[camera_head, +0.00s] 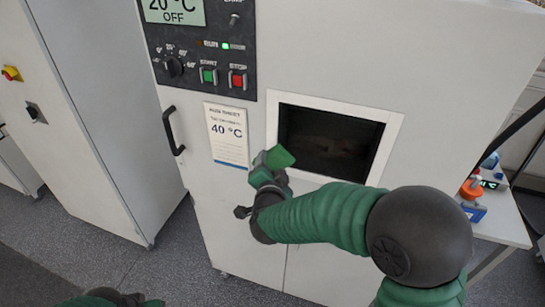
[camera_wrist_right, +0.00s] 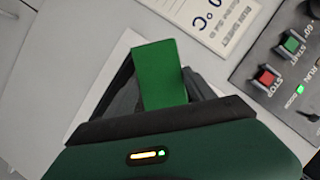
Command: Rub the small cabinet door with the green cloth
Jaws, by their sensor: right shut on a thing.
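The green cloth (camera_head: 279,157) is a small flat rectangle held up in my right gripper (camera_head: 268,172), which is shut on it. The cloth also shows in the right wrist view (camera_wrist_right: 160,75), between the dark fingers. The gripper is in front of the white cabinet, at the lower left of a white-framed door with a dark window (camera_head: 333,143). I cannot tell whether the cloth touches the frame. Part of my left arm shows at the bottom left edge (camera_head: 125,299), but whether its gripper is open or shut is unclear.
A sign (camera_head: 227,136) reading 40 °C and a black handle (camera_head: 173,131) are to the left. A table (camera_head: 508,216) with small devices stands at right.

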